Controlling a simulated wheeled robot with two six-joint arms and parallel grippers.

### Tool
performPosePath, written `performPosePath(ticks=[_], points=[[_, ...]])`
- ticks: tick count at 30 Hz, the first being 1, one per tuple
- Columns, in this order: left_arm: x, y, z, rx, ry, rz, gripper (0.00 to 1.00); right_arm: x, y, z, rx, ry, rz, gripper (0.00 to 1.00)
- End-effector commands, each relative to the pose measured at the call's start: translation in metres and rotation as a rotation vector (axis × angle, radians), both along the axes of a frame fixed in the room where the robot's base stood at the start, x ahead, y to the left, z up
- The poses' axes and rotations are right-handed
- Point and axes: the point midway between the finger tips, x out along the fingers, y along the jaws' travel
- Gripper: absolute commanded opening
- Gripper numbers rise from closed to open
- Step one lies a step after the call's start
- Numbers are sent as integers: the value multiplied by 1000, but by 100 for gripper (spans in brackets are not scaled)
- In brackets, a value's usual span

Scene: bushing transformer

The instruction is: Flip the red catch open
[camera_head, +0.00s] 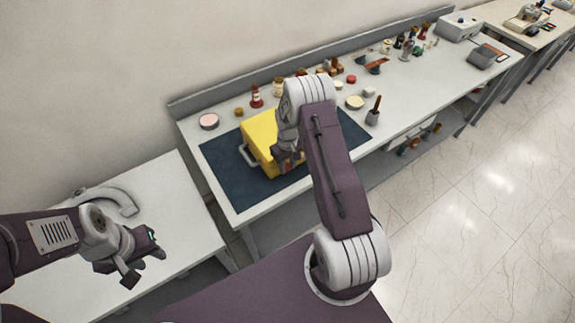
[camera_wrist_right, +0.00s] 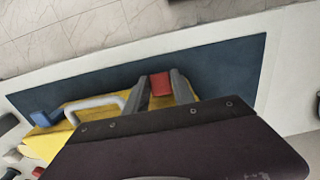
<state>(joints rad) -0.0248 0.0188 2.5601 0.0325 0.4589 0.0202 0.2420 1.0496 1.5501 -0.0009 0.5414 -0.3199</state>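The yellow case (camera_head: 258,138) sits on the dark blue mat on the bench. In the right wrist view the case (camera_wrist_right: 80,125) has a light grey handle (camera_wrist_right: 97,102) and is partly covered by my gripper's dark body. The red catch (camera_wrist_right: 160,84) shows between the two fingers of my right gripper (camera_wrist_right: 160,80). The fingers lie close along both its sides; whether they press on it cannot be told. A blue catch (camera_wrist_right: 45,118) shows at the case's other end. My left gripper (camera_head: 143,258) is open and empty over the white table, away from the case.
The blue mat (camera_head: 230,175) has bare room in front of the case. Jars, discs and small tools (camera_head: 256,97) stand along the bench's back. A cup with a brown handle (camera_head: 373,115) stands right of my right arm. A white table (camera_head: 165,200) lies to the left.

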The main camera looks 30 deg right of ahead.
Motion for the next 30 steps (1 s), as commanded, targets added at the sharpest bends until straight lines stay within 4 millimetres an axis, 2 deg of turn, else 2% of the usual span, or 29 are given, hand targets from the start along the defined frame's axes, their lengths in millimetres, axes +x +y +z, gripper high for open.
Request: performPosePath(ticks=[1, 2, 3, 8, 11, 15, 18, 21, 30], points=[[0, 0, 0, 0, 0, 0, 36, 0, 0, 0, 1, 0, 0, 12], [0, 0, 0, 0, 0, 0, 36, 0, 0, 0, 1, 0, 0, 4], [0, 0, 0, 0, 0, 0, 36, 0, 0, 0, 1, 0, 0, 0], [0, 0, -3, 0, 0, 0, 36, -1, 1, -2, 6, -14, -1, 0], [0, 0, -13, 0, 0, 0, 36, -5, 1, -8, 14, -69, -1, 0], [0, 0, -53, 0, 0, 0, 36, -7, 0, -19, 17, -166, -3, 0], [0, 0, -72, 0, 0, 0, 36, -8, -1, -19, 19, -203, -3, 0], [0, 0, -82, 0, 0, 0, 36, -10, -1, -16, 19, -227, -2, 0], [0, 0, -83, 0, 0, 0, 36, -12, -1, -10, 19, -240, -1, 0]])
